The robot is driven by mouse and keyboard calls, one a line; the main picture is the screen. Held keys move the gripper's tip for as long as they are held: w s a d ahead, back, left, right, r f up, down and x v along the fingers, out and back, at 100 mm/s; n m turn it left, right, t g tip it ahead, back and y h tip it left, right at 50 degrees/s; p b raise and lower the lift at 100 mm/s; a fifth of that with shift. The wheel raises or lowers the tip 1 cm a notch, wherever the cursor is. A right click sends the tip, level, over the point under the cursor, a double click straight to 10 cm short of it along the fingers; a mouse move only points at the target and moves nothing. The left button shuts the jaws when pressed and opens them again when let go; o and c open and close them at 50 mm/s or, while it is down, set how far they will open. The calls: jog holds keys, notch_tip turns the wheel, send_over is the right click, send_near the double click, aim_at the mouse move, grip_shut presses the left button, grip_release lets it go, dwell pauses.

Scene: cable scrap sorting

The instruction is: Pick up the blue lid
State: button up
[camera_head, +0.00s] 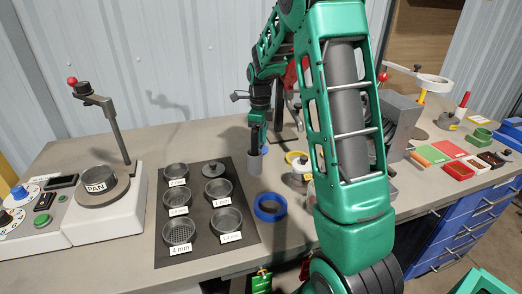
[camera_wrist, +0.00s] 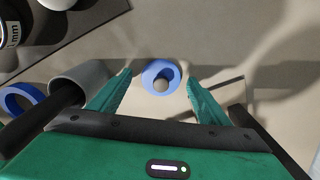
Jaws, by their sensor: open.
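In the wrist view, a blue round piece with a hole or recess in its middle (camera_wrist: 149,78), which looks like the blue lid, lies on the bench between and just beyond my fingertips. My gripper (camera_wrist: 160,88) is open, with one green finger on each side of it, and nothing is held. In the head view, my gripper (camera_head: 261,148) points down over the bench by a grey cylinder, and I cannot make out that blue piece there. A second, larger blue ring (camera_head: 270,216) lies nearer the front; a blue ring also shows at the left of the wrist view (camera_wrist: 36,94).
The grey open cylinder (camera_head: 255,165) stands close beside my gripper; it also shows left of the fingers (camera_wrist: 91,70). A dark mat (camera_head: 190,254) with several labelled sieves lies to the left. A yellow ring (camera_head: 290,155) and a metal weight are to the right.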

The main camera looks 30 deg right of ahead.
jog(key=shift+f, duration=0.15)
jog(key=c, duration=1.1)
